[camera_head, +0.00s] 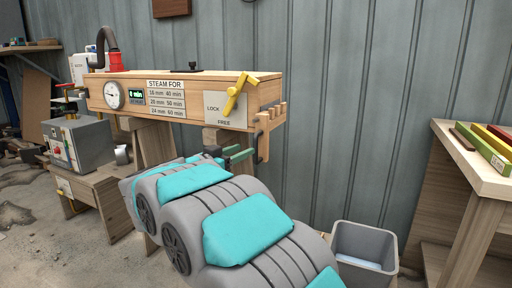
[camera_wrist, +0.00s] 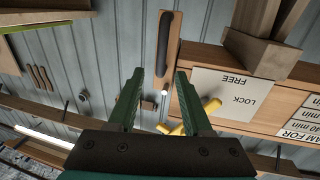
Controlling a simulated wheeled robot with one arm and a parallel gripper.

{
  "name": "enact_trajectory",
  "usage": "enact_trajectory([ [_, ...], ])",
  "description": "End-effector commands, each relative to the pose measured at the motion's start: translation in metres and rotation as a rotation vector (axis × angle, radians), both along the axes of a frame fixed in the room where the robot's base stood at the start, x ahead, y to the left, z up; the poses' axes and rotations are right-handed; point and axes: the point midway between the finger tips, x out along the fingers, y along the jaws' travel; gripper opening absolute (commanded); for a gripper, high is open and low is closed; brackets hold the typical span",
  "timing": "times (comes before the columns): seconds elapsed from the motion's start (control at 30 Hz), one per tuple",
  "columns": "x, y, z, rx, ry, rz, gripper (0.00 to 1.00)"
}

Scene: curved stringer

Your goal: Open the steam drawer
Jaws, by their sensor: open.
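The steam box (camera_head: 180,95) is a long wooden box with a gauge, a display and a "STEAM FOR" time chart. A yellow lever (camera_head: 235,92) sits on its LOCK/FREE plate (camera_head: 212,103), slanting up to the right; in the wrist view the lever (camera_wrist: 211,105) is partly hidden by a finger. At the box's right end a wooden end piece (camera_head: 264,122) hangs down with a dark upright handle (camera_wrist: 164,44). My gripper (camera_head: 240,153) is open and empty, below the box's right end. In the wrist view its green fingers (camera_wrist: 158,73) point toward the handle, apparently with a gap.
A grey bin (camera_head: 363,243) stands right of my arm. A wooden bench (camera_head: 470,165) with coloured strips is at far right. A grey machine (camera_head: 78,145) stands on a low bench at left. A corrugated wall (camera_head: 350,90) is behind the box.

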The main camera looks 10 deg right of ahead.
Motion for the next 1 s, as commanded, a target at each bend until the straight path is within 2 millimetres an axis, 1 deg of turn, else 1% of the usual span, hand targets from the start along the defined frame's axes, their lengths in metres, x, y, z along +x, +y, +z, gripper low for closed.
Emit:
enact_trajectory([
  [0.3, 0.03, -0.034, -0.001, -0.001, 0.001, -0.002, 0.5],
  [0.5, 0.046, -0.049, -0.001, -0.001, 0.002, 0.004, 0.5],
  [0.63, 0.05, -0.053, 0.0, -0.001, 0.001, 0.005, 0.5],
  [0.9, 0.051, -0.054, 0.0, 0.0, 0.0, 0.006, 0.5],
  [1.0, 0.051, -0.054, 0.0, 0.0, 0.0, 0.006, 0.38],
])
